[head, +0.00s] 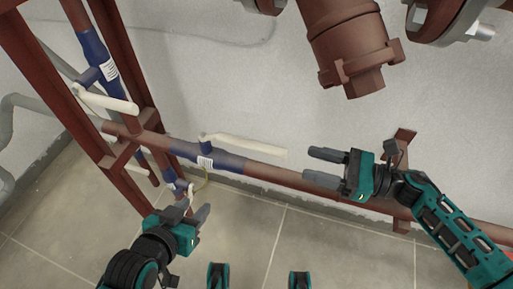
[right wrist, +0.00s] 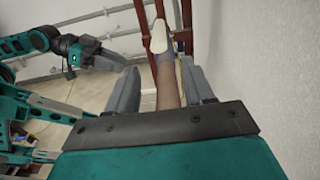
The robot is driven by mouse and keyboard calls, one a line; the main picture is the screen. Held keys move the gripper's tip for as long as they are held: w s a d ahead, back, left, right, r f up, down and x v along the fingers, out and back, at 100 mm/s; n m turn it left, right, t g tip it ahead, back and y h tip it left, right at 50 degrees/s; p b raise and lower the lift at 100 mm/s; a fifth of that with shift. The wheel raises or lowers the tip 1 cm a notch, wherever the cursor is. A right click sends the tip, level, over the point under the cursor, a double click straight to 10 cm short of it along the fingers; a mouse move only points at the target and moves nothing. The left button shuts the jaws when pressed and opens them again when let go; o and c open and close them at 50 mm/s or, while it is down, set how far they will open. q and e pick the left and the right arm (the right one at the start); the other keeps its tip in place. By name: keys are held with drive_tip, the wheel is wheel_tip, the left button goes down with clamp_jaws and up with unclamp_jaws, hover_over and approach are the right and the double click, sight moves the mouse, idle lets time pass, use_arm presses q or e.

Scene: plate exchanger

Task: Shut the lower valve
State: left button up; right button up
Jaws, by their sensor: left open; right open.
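A horizontal brown pipe carries a blue valve body (head: 207,158) with a white lever handle (head: 245,146). The handle lies roughly along the pipe and points right. In the right wrist view, the handle (right wrist: 158,37) shows beyond my fingers. My right gripper (head: 325,168) is open and empty, right of the handle's free end. In its wrist view, the pipe (right wrist: 167,85) shows between its fingers (right wrist: 161,88); I cannot tell how close it is. My left gripper (head: 195,212) is open below the pipe, near a small blue fitting (head: 178,186) that it partly hides.
Another blue valve (head: 92,52) with a white handle (head: 107,101) sits on the upright pipe at left. Brown frame posts (head: 68,95) stand there. A large brown pipe fitting (head: 350,45) hangs above. The wall (head: 230,75) is close behind; the tiled floor (head: 255,235) is clear.

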sight(264, 151)
drive_tip(key=x, duration=1.2)
drive_tip(key=shift+c, duration=0.5)
clamp_jaws()
drive_tip(key=shift+s, duration=0.1)
